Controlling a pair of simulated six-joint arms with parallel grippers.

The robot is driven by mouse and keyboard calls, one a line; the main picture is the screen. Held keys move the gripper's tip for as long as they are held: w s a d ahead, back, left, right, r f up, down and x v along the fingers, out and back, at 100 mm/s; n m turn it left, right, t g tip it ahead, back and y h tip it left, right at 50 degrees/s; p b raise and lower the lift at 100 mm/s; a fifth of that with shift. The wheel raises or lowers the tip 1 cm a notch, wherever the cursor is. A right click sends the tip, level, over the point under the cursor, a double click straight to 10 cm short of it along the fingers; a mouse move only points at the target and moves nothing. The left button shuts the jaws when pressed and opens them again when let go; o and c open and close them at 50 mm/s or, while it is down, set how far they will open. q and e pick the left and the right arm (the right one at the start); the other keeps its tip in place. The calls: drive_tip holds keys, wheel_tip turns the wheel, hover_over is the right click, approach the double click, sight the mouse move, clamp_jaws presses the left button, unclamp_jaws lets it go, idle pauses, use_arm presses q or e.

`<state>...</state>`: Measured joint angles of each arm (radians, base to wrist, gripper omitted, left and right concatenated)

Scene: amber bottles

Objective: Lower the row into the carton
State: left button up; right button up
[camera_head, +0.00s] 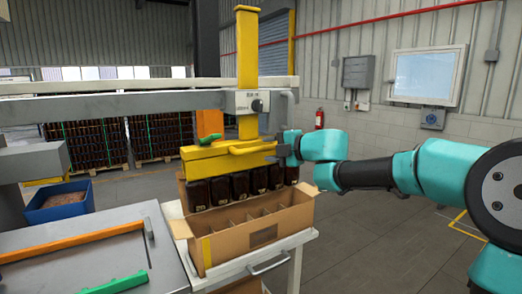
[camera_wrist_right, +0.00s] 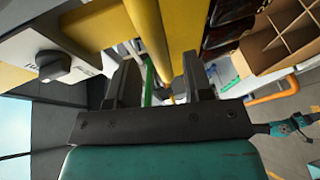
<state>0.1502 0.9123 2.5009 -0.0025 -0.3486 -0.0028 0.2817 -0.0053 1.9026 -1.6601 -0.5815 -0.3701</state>
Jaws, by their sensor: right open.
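A row of several dark amber bottles (camera_head: 232,187) hangs upright under a yellow lifting head (camera_head: 215,160). The bottles also show at the top of the right wrist view (camera_wrist_right: 228,22). The open cardboard carton (camera_head: 262,237) stands below the row, with divider cells; the cells that show look empty. The carton also shows in the right wrist view (camera_wrist_right: 268,57). My right gripper (camera_head: 284,149) is at the right end of the yellow head. In the right wrist view its fingers (camera_wrist_right: 157,80) are apart, with a yellow bar (camera_wrist_right: 150,38) beyond and between them. My left gripper is out of view.
A yellow upright post (camera_head: 248,65) and a grey crossbeam (camera_head: 120,106) with a control box (camera_head: 252,102) stand above the head. A steel bench (camera_head: 90,255) with orange and green bars lies left. A blue bin (camera_head: 60,203) stands behind it. Floor on the right is clear.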

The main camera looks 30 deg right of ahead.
sight(264, 149)
drive_tip(key=shift+x, duration=1.9)
drive_tip(key=shift+c, duration=0.3)
clamp_jaws()
